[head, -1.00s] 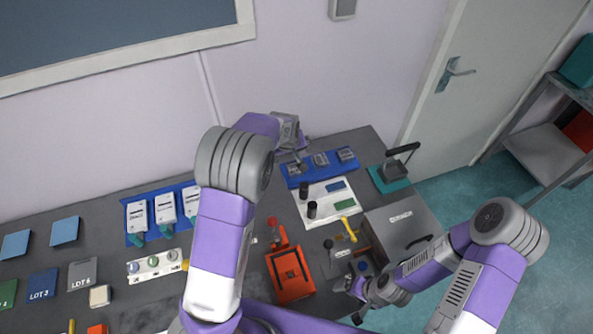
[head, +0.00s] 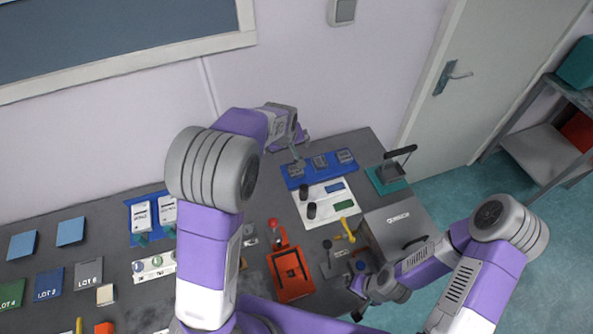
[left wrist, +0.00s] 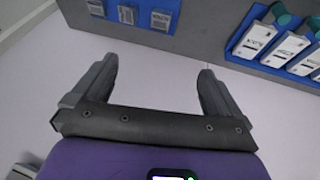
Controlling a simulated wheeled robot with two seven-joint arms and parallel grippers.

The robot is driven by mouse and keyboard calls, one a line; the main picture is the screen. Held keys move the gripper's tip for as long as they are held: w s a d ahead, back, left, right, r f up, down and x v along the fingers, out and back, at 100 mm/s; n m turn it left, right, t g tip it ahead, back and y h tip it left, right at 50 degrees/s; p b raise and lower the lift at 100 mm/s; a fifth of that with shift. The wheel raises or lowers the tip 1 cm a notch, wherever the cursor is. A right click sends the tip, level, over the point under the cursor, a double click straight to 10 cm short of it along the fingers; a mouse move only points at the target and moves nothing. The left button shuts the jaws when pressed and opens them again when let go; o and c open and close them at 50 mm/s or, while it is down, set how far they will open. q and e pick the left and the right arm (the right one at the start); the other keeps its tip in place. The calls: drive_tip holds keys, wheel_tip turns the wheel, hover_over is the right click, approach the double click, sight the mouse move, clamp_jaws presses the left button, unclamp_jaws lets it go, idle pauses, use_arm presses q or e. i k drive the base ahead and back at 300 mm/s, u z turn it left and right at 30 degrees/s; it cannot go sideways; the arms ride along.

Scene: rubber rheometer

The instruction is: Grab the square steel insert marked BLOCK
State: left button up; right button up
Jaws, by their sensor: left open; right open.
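Three grey steel inserts lie in a row on a blue tray (head: 310,181) at the back of the table: a left one (head: 296,171), a middle one (head: 320,161) and a right one (head: 345,156). I cannot read their marks, so I cannot tell which says BLOCK. They also show at the top of the left wrist view, on the tray (left wrist: 174,5). My left gripper (head: 299,158) is open and empty, close to the tray's left end in the head view. Its open fingers (left wrist: 157,68) show nothing between them but pale wall. My right gripper (head: 357,298) is open at the front right.
A white sheet (head: 325,218) with black cylinders lies in front of the tray. A teal-based press (head: 388,178) stands right of it, a grey box (head: 398,225) nearer, and a red fixture (head: 290,273) in front. White packs (head: 141,215) on another blue tray stand left. The wall is close behind.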

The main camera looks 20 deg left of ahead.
sight(294, 172)
drive_tip(key=k, duration=1)
